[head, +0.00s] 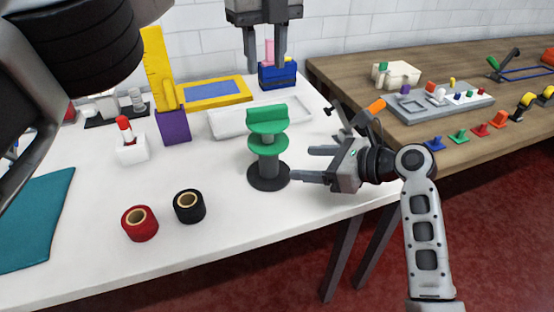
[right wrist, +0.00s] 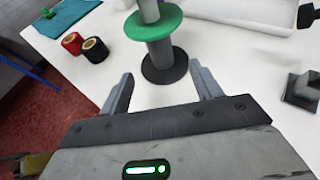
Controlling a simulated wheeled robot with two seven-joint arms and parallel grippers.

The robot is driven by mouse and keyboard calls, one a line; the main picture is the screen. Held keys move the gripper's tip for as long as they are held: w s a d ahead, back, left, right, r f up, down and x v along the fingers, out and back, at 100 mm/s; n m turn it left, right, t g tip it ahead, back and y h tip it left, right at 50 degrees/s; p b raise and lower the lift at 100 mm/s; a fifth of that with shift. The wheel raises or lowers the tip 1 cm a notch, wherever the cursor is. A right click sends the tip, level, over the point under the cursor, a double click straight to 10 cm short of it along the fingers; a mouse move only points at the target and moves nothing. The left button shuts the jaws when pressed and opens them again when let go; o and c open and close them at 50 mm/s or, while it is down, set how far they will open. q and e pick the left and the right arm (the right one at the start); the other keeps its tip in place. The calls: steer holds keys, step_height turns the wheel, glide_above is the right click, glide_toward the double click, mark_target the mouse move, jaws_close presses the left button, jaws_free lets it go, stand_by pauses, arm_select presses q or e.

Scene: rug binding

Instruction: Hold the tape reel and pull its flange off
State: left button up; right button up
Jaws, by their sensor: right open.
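The tape reel stands upright on the white table: a green lower disc (head: 268,143), a grey hub, and a green top flange (head: 267,118) with a raised bar. It sits on a grey post with a round black base (head: 268,178). The right wrist view shows the green lower disc (right wrist: 135,27) and the base (right wrist: 165,66); the top is out of frame. My right gripper (head: 302,163) is open and empty, right of the post, fingers pointing towards it. My left gripper (head: 266,61) points down, open and empty, above and apart from the top flange.
A red tape roll (head: 140,224) and a black one (head: 189,207) lie left of the stand. A white tray (head: 225,124) lies behind it. A purple holder (head: 173,127) and a white block (head: 132,149) stand further left. A wooden table (head: 450,155) is at right.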

mark_target(277, 161)
steer(key=x, duration=1.1)
steer(key=shift+f, duration=0.1)
